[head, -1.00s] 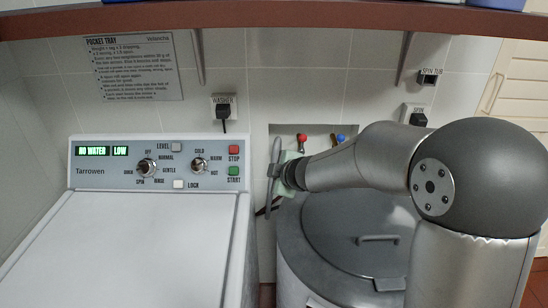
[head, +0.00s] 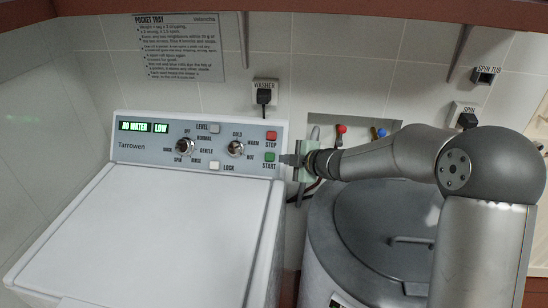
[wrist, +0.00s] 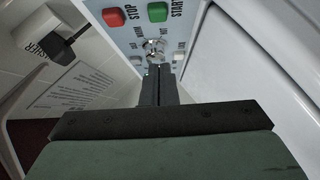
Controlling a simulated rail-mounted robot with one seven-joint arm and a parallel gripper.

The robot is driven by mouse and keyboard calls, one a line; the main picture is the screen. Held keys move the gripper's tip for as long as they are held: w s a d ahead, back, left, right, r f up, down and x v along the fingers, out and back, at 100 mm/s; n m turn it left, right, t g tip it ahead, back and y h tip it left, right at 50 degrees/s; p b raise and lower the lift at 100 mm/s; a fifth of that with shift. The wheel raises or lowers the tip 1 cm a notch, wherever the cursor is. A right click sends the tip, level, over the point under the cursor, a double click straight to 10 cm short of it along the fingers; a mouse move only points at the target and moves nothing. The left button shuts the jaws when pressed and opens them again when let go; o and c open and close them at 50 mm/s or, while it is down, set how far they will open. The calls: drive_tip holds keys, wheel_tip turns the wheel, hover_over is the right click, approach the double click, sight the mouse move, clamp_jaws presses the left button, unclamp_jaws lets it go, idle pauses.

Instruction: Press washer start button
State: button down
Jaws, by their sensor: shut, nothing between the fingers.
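The washer's green start button (head: 270,157) sits at the right end of the control panel, below the red stop button (head: 271,136). In the wrist view the start button (wrist: 157,11) and stop button (wrist: 113,17) show at the top. My gripper (head: 283,159) is shut and empty, just right of the start button in the head view, its fingers pointing left. In the wrist view its closed fingertips (wrist: 160,70) point at the panel, below the start button in the picture. I cannot tell whether the tips touch the panel.
The panel also has a display (head: 145,127) reading "NO WATER LOW", two knobs (head: 186,147) and a white lock button (head: 214,166). The white washer lid (head: 150,225) lies in front. A grey spin tub lid (head: 375,225) is at right, under my arm.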

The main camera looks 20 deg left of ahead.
sight(266, 157)
drive_tip(key=x, duration=0.3)
drive_tip(key=w+p+x, duration=0.1)
drive_tip(key=x, duration=0.2)
drive_tip(key=d+p+x, duration=0.1)
drive_tip(key=x, duration=0.1)
drive_tip(key=shift+w+a+f, duration=0.25)
drive_tip(key=shift+w+f, duration=0.1)
drive_tip(key=shift+f, duration=0.25)
drive_tip(key=shift+w+a+f, duration=0.1)
drive_tip(key=shift+w+f, duration=0.3)
drive_tip(key=shift+w, duration=0.05)
